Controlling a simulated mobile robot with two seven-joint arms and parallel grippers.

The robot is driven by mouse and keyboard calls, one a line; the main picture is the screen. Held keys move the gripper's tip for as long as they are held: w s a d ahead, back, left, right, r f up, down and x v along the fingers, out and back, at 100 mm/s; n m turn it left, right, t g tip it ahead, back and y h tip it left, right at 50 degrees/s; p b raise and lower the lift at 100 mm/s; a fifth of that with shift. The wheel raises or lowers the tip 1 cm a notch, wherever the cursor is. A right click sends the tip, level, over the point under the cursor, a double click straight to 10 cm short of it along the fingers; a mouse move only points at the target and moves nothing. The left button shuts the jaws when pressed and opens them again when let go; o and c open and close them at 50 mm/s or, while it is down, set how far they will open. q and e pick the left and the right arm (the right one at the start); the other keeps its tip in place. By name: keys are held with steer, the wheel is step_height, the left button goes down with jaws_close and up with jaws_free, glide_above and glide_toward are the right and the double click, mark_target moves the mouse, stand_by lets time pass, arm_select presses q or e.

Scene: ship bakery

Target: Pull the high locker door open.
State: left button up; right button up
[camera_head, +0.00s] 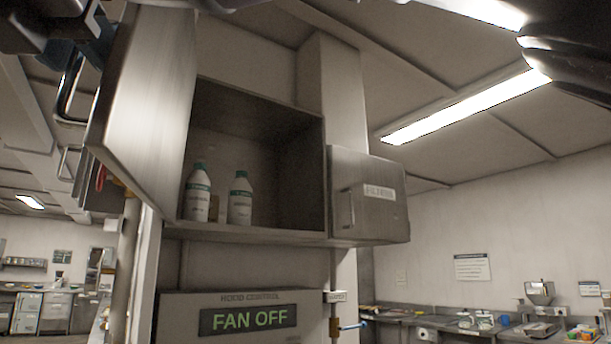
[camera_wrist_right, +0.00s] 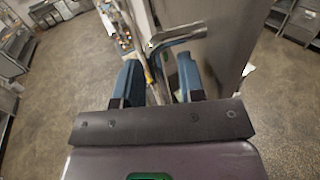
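The high locker door (camera_head: 148,100) is swung wide open to the left of the locker (camera_head: 262,135). Its metal bar handle (camera_head: 68,95) is on the door's outer face, at the upper left. My right gripper (camera_head: 82,48) is beside the top of this handle, partly cut off by the picture edge. In the right wrist view, the two blue fingers (camera_wrist_right: 160,78) stand apart. The handle (camera_wrist_right: 182,36) is just beyond the fingertips, and its bar appears to run between them; I cannot tell whether they touch. My left gripper is not in view.
Two white bottles with green caps (camera_head: 197,192) (camera_head: 240,198) stand inside the locker. A closed small cabinet (camera_head: 370,215) adjoins it at right. A hood control panel (camera_head: 245,318) reads FAN OFF below. Counters (camera_head: 470,328) line the right wall. Bare floor (camera_wrist_right: 270,110) shows beside the door.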

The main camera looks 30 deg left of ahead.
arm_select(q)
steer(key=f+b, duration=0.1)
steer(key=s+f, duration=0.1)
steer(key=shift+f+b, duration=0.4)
arm_select(e)
steer(key=v, duration=1)
steer(key=shift+s, duration=0.15)
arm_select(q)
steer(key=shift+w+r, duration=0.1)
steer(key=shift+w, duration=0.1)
arm_select(e)
steer(key=shift+d, duration=0.1)
